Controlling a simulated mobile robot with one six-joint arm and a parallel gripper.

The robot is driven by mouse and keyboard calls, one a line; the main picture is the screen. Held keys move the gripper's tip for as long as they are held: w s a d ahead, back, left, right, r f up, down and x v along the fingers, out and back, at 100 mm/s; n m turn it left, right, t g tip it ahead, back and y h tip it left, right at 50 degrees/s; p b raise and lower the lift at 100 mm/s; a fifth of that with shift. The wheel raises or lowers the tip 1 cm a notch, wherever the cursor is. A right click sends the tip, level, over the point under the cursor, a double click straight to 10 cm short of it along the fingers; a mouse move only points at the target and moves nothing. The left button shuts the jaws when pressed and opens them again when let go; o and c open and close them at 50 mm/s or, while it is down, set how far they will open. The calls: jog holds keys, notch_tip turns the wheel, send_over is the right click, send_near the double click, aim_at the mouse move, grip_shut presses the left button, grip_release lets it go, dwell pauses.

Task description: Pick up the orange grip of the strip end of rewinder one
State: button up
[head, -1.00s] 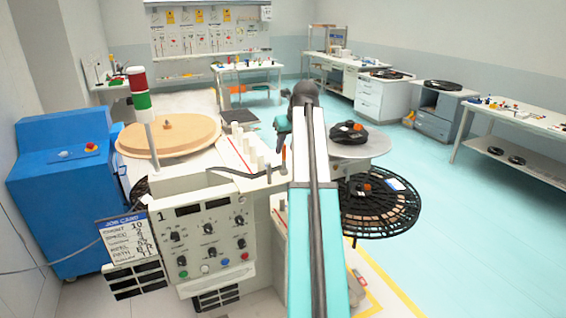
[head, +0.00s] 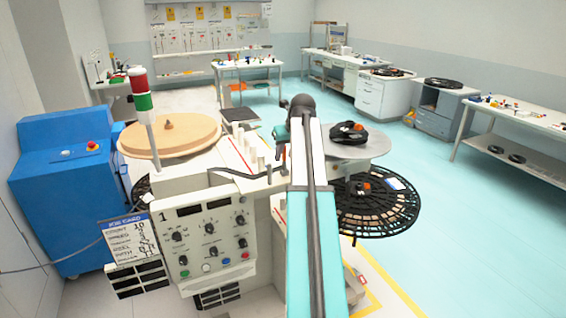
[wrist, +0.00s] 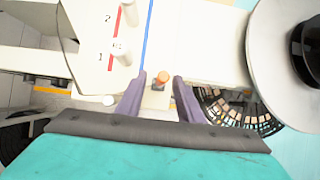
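Rewinder one (head: 205,240) is the pale machine with dials and a "1" on its front panel. Its dark strip (head: 235,173) runs across the top to the right edge. The orange grip (wrist: 162,77) stands small and upright on the pale deck in the wrist view, just beyond the fingertips and roughly in line with the gap between them. My gripper (wrist: 161,80) is open and empty, one finger on each side of that line. In the head view my gripper (head: 281,150) is over the right end of the deck and largely hides the grip.
White posts (wrist: 122,55) stand left of the fingers, beside printed red and blue lines. A grey round platter (head: 358,146) with a black reel lies to the right. A large black slotted reel (head: 375,212) sits lower right. The wooden disc (head: 170,137) is at left.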

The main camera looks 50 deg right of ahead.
jog(key=shift+p+x, duration=0.4)
jog(key=shift+x, duration=0.9)
grip_shut()
